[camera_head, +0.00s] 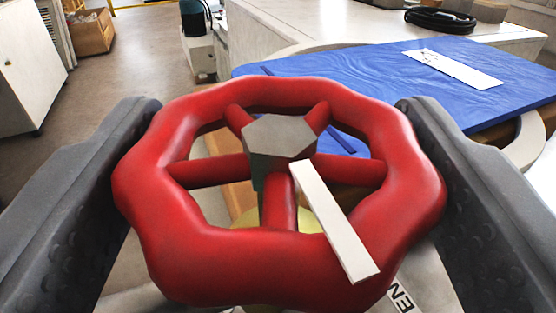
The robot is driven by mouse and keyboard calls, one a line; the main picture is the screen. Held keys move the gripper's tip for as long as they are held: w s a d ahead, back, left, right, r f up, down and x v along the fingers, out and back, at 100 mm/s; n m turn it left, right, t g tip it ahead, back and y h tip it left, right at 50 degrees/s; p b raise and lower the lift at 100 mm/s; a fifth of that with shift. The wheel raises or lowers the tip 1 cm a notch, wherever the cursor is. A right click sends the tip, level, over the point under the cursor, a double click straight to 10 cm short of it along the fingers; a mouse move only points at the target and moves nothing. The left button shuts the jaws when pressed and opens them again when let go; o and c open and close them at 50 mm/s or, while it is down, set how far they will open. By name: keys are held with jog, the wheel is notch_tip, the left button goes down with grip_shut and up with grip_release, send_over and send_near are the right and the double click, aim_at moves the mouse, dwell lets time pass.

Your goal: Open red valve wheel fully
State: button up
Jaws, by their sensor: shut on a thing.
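The red valve wheel (190,253) fills the middle of the view. It has a wavy rim, several red spokes and a grey hub nut (279,136). A white strip (335,222) lies across it from near the hub to the lower right rim. My gripper (278,180) is shut on the wheel, with one dark grey finger at the left side of the rim and one at the right. Part of a label with black letters (401,297) shows below the wheel at the lower right. Most of the valve body below is hidden by the wheel.
Behind the wheel is a blue board (380,85) with a white label on it, on a table to the right. A black coiled cable (440,20) lies on a white counter. A white cabinet (28,65) and a cardboard box (92,32) stand at the left. The floor between is clear.

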jog(key=shift+d+r, duration=0.25)
jog(key=o, duration=1)
jog(key=shift+a+f, duration=0.1)
jog(key=shift+a, duration=0.05)
jog(key=shift+s, duration=0.1)
jog(key=s, duration=0.4)
jog(key=s+p, duration=0.1)
jog(key=s, duration=0.8)
jog(key=shift+s+a+p, duration=0.3)
jog(key=shift+p, duration=0.05)
